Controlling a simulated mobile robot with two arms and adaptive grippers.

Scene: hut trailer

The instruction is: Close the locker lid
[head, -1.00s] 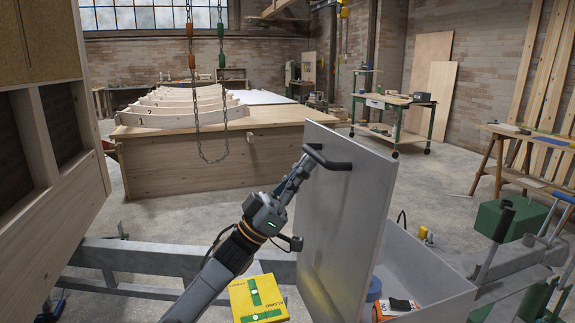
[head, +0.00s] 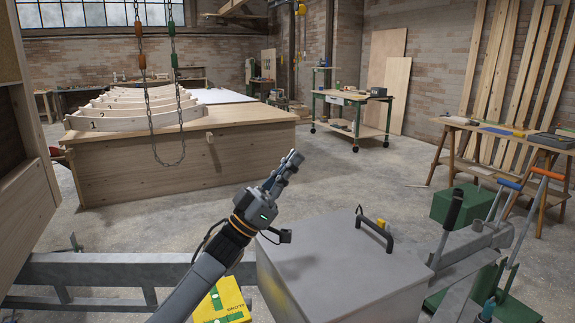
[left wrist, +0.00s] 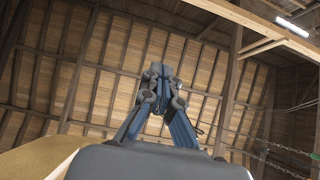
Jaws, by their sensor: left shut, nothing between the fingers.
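The grey locker lid (head: 340,262) lies down flat over the locker in the head view, and the locker's inside is hidden. Its black handle (head: 375,229) stands on top near the far right edge. My left gripper (head: 292,160) is shut and empty, up in the air to the left of the handle and apart from the lid. In the left wrist view the fingers (left wrist: 157,72) are together and point at the roof. My right gripper is not in view.
A yellow box (head: 222,303) is beside the locker's left side. Grey metal rails (head: 110,268) run left of it. A chain (head: 166,130) hangs before the wooden bench (head: 150,165). A green box (head: 462,205) and levers stand at the right. The floor behind the locker is clear.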

